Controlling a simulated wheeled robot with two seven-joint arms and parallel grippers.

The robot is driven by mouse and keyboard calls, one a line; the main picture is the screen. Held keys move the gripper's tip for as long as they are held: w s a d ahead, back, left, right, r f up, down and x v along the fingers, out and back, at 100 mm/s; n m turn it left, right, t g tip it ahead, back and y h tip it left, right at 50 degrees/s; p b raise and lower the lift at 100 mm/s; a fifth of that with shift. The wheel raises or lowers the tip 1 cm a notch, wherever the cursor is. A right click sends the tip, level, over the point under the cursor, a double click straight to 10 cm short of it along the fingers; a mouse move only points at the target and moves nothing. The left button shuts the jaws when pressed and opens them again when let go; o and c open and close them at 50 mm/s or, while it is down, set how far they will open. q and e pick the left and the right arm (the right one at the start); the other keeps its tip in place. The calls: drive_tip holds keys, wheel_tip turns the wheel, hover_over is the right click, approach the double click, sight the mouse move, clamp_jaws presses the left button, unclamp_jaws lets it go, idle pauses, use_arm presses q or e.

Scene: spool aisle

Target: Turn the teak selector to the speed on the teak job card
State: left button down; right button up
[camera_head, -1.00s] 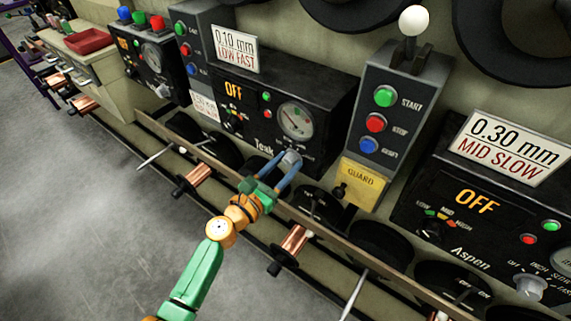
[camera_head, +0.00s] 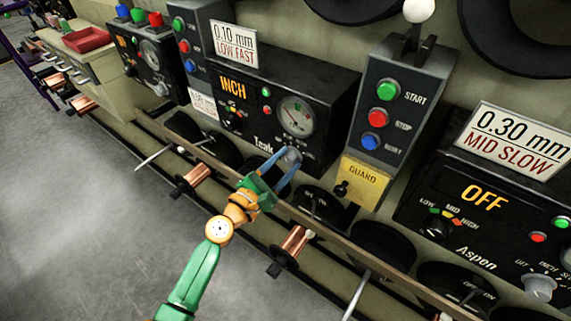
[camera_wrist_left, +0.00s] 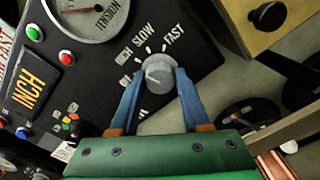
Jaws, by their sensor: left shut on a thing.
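The Teak machine (camera_head: 322,82) is a black box with a lit display (camera_head: 233,88) reading INCH and a round tension gauge (camera_head: 296,116). Its job card (camera_head: 233,45) reads 0.10 mm LOW FAST. My left gripper (camera_head: 283,160) has its blue fingers on either side of the grey teak selector (camera_head: 291,156) and is shut on it. In the left wrist view the selector (camera_wrist_left: 158,74) sits between the fingertips, with SLOW and FAST marks around it; some marks are partly hidden. My right gripper is not in view.
A grey control post (camera_head: 400,95) with START, STOP and another button stands right of Teak, above a yellow GUARD box (camera_head: 364,180). The Aspen machine (camera_head: 480,215) is at the right. A rail with copper spools (camera_head: 293,243) runs below my left arm.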

use_arm(q)
drive_tip(key=m+b, duration=0.1)
drive_tip(key=m, duration=0.2)
drive_tip(key=shift+f+m, duration=0.1)
drive_tip(key=shift+m, duration=0.3)
drive_tip(key=m, duration=0.3)
drive_tip(key=shift+m+b, duration=0.3)
drive_tip(key=m, duration=0.3)
drive_tip(key=shift+m+b, duration=0.35)
drive_tip(key=shift+m, duration=1.45)
drive_tip(key=shift+c, duration=1.9)
unclamp_jaws()
